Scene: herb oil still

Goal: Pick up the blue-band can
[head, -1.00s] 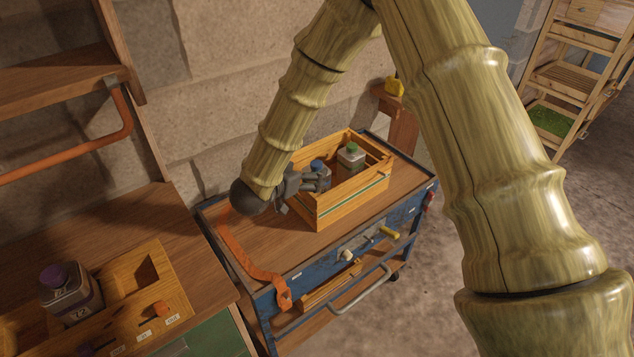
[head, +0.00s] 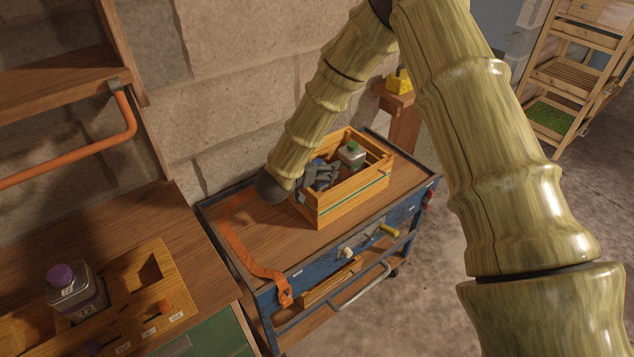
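My gripper (head: 325,176) is at the left part of the wooden crate (head: 345,200), which stands on the blue cart. A can with a blue top (head: 318,162) is in that part of the crate; only a small bit of blue shows, because my gripper covers the rest. The fingers are small and dark here, and I cannot tell whether they are around the can, beside it or closed on it. No band on this can is visible.
A purple-capped can (head: 72,291) sits in a wooden holder on the left bench. An orange strap (head: 255,262) lies on the cart (head: 385,223).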

